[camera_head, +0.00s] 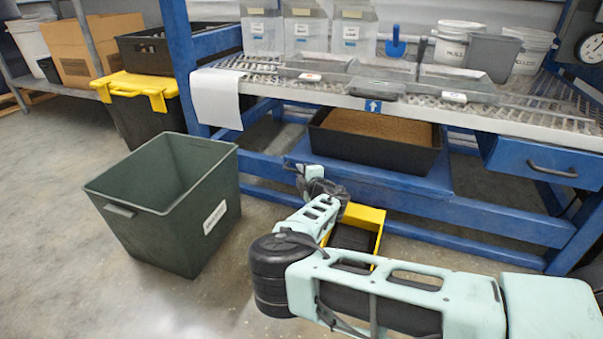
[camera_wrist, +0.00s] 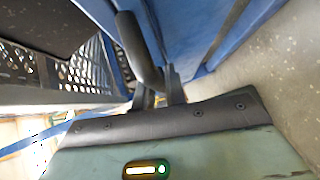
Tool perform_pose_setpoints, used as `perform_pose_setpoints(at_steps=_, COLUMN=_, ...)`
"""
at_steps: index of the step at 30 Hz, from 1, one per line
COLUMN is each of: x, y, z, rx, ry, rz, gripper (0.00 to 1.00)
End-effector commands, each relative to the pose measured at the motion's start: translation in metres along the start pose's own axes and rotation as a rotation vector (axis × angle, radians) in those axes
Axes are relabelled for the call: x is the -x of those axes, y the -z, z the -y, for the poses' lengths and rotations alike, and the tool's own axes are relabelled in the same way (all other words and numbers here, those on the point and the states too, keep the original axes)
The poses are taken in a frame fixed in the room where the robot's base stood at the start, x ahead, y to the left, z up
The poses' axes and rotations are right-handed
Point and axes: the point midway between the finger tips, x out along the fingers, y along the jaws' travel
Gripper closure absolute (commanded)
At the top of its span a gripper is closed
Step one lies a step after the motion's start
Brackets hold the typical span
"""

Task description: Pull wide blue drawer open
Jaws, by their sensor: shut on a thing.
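The wide blue drawer (camera_head: 400,186) is low under the bench, with a black tray of brown substrate (camera_head: 375,128) at it. In the wrist view, a blue panel (camera_wrist: 188,30) carries a black bar handle (camera_wrist: 137,45). My gripper (camera_wrist: 158,88) is shut on this handle, its dark fingers close around the handle's near end. In the head view, my arm reaches down to the left part of the drawer front, and the fingertips and handle are hard to make out there. How far the drawer stands out is hard to tell.
A smaller blue drawer with a black handle (camera_head: 538,162) is at the right. A green bin (camera_head: 165,215) stands on the floor at left. A yellow bin (camera_head: 372,218) sits on the floor behind my arm. The metal grate bench top (camera_head: 290,70) lies above.

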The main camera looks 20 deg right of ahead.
Motion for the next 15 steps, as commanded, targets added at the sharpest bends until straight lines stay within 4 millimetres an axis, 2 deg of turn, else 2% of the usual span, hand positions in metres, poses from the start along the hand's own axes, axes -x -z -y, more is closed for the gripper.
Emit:
perform_pose_setpoints(at_steps=8, x=0.017, y=0.018, z=0.003, rx=-0.001, ry=0.002, rz=-0.002, gripper=1.00)
perform_pose_setpoints(at_steps=15, x=0.056, y=0.057, z=0.013, rx=-0.001, ry=0.003, rz=-0.003, gripper=1.00)
